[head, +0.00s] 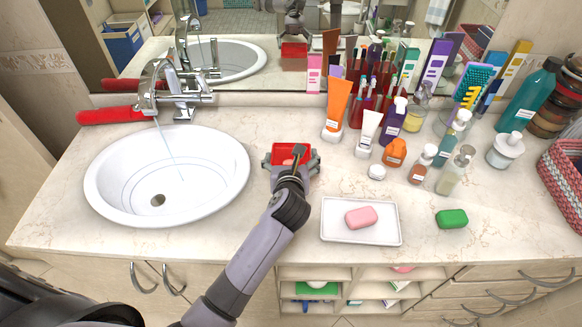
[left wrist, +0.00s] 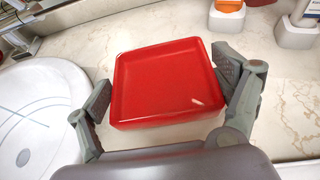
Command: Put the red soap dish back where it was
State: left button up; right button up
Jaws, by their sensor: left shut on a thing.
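The red soap dish (head: 291,150) is a square, shallow dish on or just above the counter, right of the sink. It also shows in the left wrist view (left wrist: 165,80), where it looks empty and roughly level. My left gripper (head: 290,165) is shut on it, with one finger at each side; the wrist view shows the fingers (left wrist: 170,100) at its left and right edges. I cannot tell whether its underside touches the counter. My right gripper is not in view.
The white sink (head: 215,180) with running tap (head: 172,90) is at left. A white tray (head: 335,236) with pink soap (head: 361,217) and a green soap (head: 452,218) lie right. Bottles and tubes, including an orange tube (head: 338,103), crowd the back right. A mirror stands behind.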

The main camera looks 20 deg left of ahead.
pick_arm(q)
jog(key=shift+f, duration=1.85)
jog(key=o, duration=1.2)
jog(key=shift+f, duration=0.1)
jog(key=shift+c, duration=0.2)
jog(key=shift+s, duration=0.15)
jog(key=b+v, duration=0.1)
jog(key=v, duration=1.1)
